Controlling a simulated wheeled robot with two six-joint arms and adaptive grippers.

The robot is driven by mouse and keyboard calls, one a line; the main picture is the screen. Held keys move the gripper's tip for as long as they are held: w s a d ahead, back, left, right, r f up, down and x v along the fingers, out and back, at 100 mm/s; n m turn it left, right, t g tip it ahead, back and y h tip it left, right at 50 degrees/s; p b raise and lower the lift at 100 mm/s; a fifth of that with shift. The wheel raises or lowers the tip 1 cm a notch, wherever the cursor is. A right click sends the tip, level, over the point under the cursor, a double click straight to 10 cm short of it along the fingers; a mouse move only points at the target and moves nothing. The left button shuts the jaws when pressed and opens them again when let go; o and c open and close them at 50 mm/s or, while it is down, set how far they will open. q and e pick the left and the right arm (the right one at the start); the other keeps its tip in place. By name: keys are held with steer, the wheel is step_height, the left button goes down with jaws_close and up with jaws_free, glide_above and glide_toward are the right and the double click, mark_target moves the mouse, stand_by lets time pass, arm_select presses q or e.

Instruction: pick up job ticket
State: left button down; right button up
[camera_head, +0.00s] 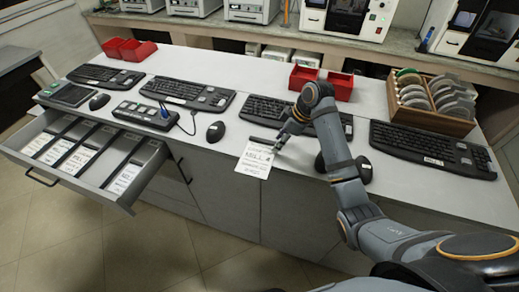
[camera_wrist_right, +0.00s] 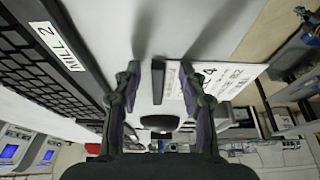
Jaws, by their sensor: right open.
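The job ticket (camera_head: 254,161) is a white printed card that seems to read MILL 4. It lies at the front edge of the grey counter and seems to jut slightly over it. A dark strip (camera_head: 267,143) runs along its far edge. In the right wrist view the ticket (camera_wrist_right: 222,79) is beside the right fingertip, and the dark strip (camera_wrist_right: 158,82) shows between the fingers. My right gripper (camera_head: 283,138) is open at the ticket's far right corner. Its fingers also show in the right wrist view (camera_wrist_right: 159,78). Whether they touch the strip is unclear. My left gripper is not in view.
An open drawer (camera_head: 148,168) at left holds several cards in slots. Keyboards line the counter, including one (camera_head: 255,109) behind the ticket and one labelled MILL 2 (camera_wrist_right: 62,48). A mouse (camera_head: 216,131) is left of the ticket. Red bins (camera_head: 338,86) and a wooden rack (camera_head: 455,124) stand behind.

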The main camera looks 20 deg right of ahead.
steer(key=shift+w+f, duration=0.15)
steer(key=shift+f, duration=0.05)
jaws_close()
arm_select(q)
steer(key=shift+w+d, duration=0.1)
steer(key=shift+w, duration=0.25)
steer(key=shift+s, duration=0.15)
